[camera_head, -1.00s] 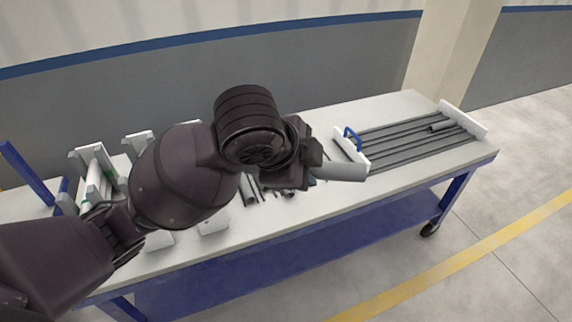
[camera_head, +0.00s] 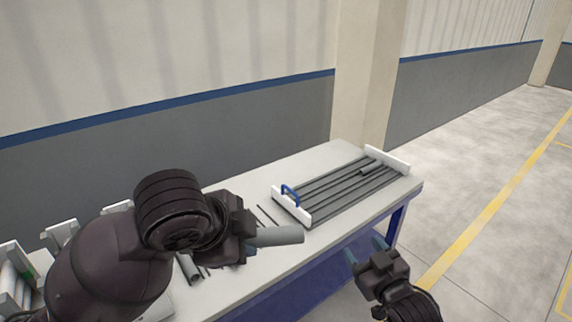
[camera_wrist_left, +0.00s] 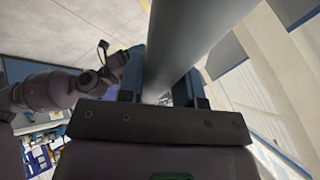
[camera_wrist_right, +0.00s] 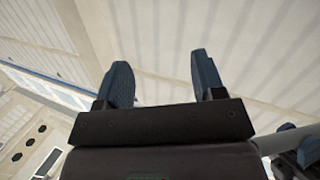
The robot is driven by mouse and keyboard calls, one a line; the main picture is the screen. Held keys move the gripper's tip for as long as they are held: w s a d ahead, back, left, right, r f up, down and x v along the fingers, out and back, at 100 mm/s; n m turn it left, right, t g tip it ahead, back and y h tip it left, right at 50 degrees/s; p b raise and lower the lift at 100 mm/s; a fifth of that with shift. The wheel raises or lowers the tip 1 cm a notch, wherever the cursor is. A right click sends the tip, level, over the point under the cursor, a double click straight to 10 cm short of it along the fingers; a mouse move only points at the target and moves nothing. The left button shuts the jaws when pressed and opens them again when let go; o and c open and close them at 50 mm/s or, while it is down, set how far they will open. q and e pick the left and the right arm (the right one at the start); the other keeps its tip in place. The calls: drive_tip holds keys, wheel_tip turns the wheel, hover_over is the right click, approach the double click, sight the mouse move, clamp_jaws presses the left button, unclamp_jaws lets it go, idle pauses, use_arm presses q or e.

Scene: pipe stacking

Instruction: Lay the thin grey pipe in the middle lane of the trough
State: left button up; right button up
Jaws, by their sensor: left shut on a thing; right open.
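The pipe fills the middle of the left wrist view (camera_wrist_left: 190,35), running between the fingers. It looks thick there; I cannot tell whether it is the thin one. The trough (camera_head: 305,217) lies on the table's right part, with white end plates, a blue handle and long dark grey lanes. A short grey pipe (camera_head: 370,168) lies in it near the far end. My right gripper (camera_head: 364,250) is open and empty, in front of the table.
Loose thin rods (camera_head: 265,214) and a short dark grey pipe (camera_head: 189,268) lie on the white table (camera_head: 240,187) near my left arm. White stands (camera_head: 60,233) are at the far left. Open floor lies right of the table.

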drive_tip(key=w+a+r+n+g+y, duration=0.1)
drive_tip(key=w+a+r+n+y, duration=0.25)
drive_tip(key=a+r, duration=0.55)
drive_tip(key=w+a+r+n+g+y, duration=0.1)
drive_tip(key=w+a+r+n+y, duration=0.4)
drive_tip(key=r, duration=0.7)
drive_tip(key=s+a+r+n+g+h, duration=0.2)
drive_tip(key=s+a+r+n+g, duration=0.4)
drive_tip(key=a+r, duration=0.75)
drive_tip(key=g+h, duration=0.9)
drive_tip(key=h, duration=0.2)
hover_over(286, 226)
wheel_tip(286, 226, down, 10)
wheel_tip(286, 226, down, 11)
drive_tip(key=shift+r, duration=0.1)
